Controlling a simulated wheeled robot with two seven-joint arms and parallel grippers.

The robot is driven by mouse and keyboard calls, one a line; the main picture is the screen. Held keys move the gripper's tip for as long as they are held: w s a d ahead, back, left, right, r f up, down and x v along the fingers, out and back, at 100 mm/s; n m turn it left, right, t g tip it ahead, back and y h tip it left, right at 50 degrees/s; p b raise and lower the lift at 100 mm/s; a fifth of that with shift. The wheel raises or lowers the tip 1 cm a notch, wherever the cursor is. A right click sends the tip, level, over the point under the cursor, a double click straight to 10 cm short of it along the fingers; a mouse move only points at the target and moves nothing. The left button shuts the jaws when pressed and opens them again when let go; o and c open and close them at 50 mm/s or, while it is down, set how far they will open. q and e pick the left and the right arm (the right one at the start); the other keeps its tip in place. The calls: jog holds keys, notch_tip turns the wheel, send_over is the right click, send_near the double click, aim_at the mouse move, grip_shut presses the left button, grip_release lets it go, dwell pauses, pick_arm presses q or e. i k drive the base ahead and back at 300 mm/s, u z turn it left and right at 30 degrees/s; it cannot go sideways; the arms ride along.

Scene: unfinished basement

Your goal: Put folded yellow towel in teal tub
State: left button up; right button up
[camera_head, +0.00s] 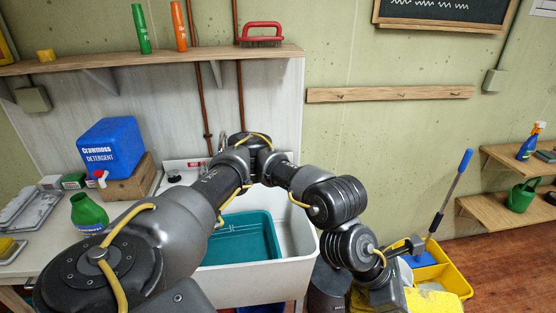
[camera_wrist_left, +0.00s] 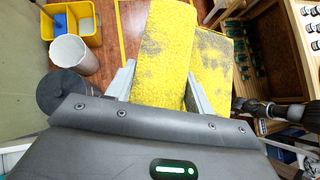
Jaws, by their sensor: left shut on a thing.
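The folded yellow towel (camera_wrist_left: 165,45) has grey, worn-looking patches and lies between the fingers of my left gripper (camera_wrist_left: 160,74), which is shut on it. A second yellow slab (camera_wrist_left: 212,68) shows beside it; I cannot tell whether it is part of the same towel. In the head view, yellow cloth (camera_head: 432,303) shows at the bottom edge, below my left wrist; the fingers are hidden there. The teal tub (camera_head: 240,240) sits in the white sink, left of the gripper. My left arm crosses in front of it and hides part of it. My right gripper is not in view.
The white sink (camera_head: 270,277) has a raised rim. A yellow mop bucket (camera_head: 455,280) with a blue-handled mop (camera_head: 452,190) stands on the floor at right. Wall shelves are at far right.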

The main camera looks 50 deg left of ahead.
aim_at(242, 253)
jog(key=u, duration=0.05)
jog(key=i, duration=0.75)
jog(key=u, duration=0.9)
jog(key=i, duration=0.65)
jog(key=u, duration=0.65)
